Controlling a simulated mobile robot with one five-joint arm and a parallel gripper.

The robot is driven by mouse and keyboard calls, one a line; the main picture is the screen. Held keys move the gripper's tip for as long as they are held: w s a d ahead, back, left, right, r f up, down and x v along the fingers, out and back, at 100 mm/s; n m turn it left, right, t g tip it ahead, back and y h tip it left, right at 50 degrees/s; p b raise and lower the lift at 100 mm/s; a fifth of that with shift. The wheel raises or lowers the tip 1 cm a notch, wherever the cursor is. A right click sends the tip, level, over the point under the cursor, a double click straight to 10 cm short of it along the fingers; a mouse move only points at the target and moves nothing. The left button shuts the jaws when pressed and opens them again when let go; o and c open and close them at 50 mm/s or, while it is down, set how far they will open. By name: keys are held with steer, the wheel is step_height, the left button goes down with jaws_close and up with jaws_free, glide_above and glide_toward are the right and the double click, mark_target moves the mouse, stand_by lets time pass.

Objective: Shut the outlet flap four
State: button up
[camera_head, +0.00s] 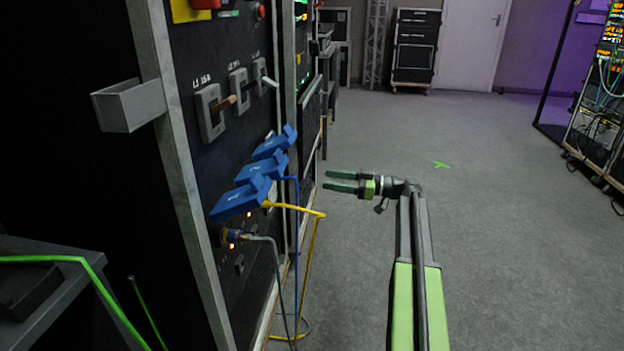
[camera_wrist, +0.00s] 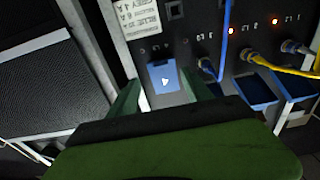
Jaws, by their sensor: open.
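Three blue outlet flaps stick out, raised, from the black rack panel in the head view: a near one (camera_head: 240,198), a middle one (camera_head: 262,168) and a far one (camera_head: 275,142). In the wrist view one flap (camera_wrist: 164,79) with a small white mark lies between my fingers as seen there; two more blue flaps (camera_wrist: 253,90) (camera_wrist: 291,84) show to its right. I cannot read the number four surely on any flap. My gripper (camera_head: 327,181) is open and empty, in the air to the right of the flaps, apart from them.
Yellow (camera_head: 315,235) and grey (camera_head: 272,258) cables hang from the panel below the flaps, with a blue cable (camera_wrist: 225,45) by them. Switches with levers (camera_head: 210,110) sit above. Grey floor (camera_head: 500,220) is free to the right.

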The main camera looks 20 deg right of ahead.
steer(key=shift+v, duration=0.85)
